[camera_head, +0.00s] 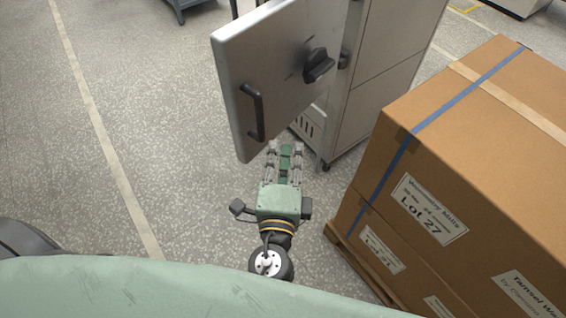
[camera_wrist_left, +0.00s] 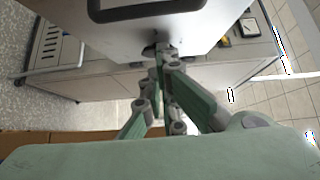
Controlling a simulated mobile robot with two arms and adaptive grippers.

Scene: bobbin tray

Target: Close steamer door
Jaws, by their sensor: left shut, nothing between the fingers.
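The steamer door (camera_head: 262,75) is a silver panel standing open at the top of the head view. It carries a black bar handle (camera_head: 252,112) near its left edge and a black knob (camera_head: 318,65) further right. The steamer cabinet (camera_head: 375,75) stands behind and to the right of it. My left gripper (camera_head: 285,148) is shut and empty, close to the door's lower edge; whether it touches is unclear. In the left wrist view the door (camera_wrist_left: 190,28) fills the top, with the gripper fingers (camera_wrist_left: 163,70) in front of its edge. My right gripper is not in view.
Large cardboard boxes (camera_head: 470,130) on a wooden pallet (camera_head: 352,262) stand close on the right. Open speckled floor with a pale line (camera_head: 105,140) lies to the left. The cabinet has a caster near its lower corner (camera_head: 326,167).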

